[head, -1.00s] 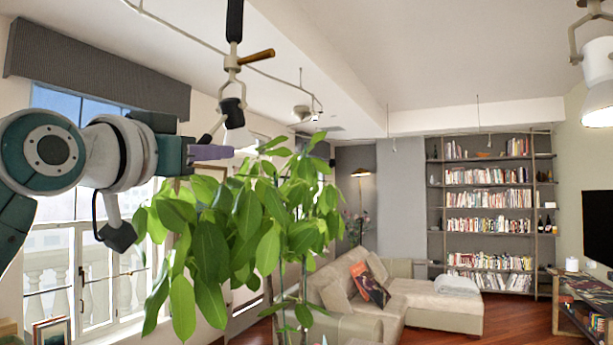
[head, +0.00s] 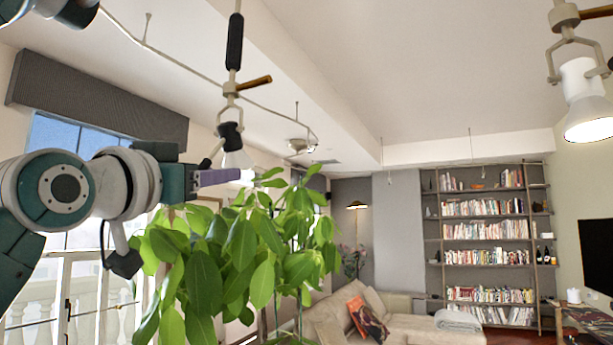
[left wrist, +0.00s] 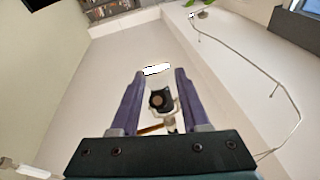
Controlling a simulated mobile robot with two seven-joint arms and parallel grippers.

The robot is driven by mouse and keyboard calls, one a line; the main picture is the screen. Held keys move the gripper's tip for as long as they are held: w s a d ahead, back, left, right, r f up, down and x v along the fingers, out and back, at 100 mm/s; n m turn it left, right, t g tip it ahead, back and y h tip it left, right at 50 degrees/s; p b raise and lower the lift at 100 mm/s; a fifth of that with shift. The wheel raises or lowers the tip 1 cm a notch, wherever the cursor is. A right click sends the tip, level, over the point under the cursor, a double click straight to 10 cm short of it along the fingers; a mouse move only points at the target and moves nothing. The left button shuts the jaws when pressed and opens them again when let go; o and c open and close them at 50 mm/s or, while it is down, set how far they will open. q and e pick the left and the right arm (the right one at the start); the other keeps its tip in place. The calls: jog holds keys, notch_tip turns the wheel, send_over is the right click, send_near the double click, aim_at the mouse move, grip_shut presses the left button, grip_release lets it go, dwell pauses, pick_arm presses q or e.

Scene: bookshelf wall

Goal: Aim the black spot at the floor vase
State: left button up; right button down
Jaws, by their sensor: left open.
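The black spot (head: 230,133) hangs from the ceiling rail below a black grip and a wooden handle, its white lamp end pointing down. My left gripper (head: 238,176) is at its lower end, seen side-on in the head view. In the left wrist view my left gripper (left wrist: 160,74) is open, its purple fingers on either side of the black spot (left wrist: 157,101); I cannot tell whether they touch it. Pinkish flowers (head: 352,259) stand by the back wall beyond the plant; the floor vase itself is hidden. My right gripper is not in view.
A big leafy plant (head: 240,255) stands just below and beyond my left gripper. A white spot (head: 580,95) hangs at the upper right. Wooden handle (head: 254,82) juts from the black spot's mount. Sofa (head: 410,328) and bookshelf (head: 485,245) are farther back.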

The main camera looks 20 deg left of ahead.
pick_arm(q)
jog(key=shift+s, duration=0.1)
jog(key=v, duration=0.9)
jog(key=shift+s, duration=0.4)
jog(key=d+f+g+h+p, duration=0.1)
jog(key=d+f+g, duration=0.3)
jog(key=f, duration=0.8)
jog(key=s+d+f+g, duration=0.3)
jog(key=s+f+g, duration=0.3)
jog(key=s+f, duration=0.4)
jog(key=s+d+f+m+g+p, duration=0.1)
jog(key=s+d+f+g, duration=0.1)
jog(key=s+f+g, duration=0.5)
jog(key=s+f, duration=0.3)
jog(key=f, duration=0.2)
jog(key=shift+s+d+f, duration=0.35)
jog(key=shift+d+f, duration=0.05)
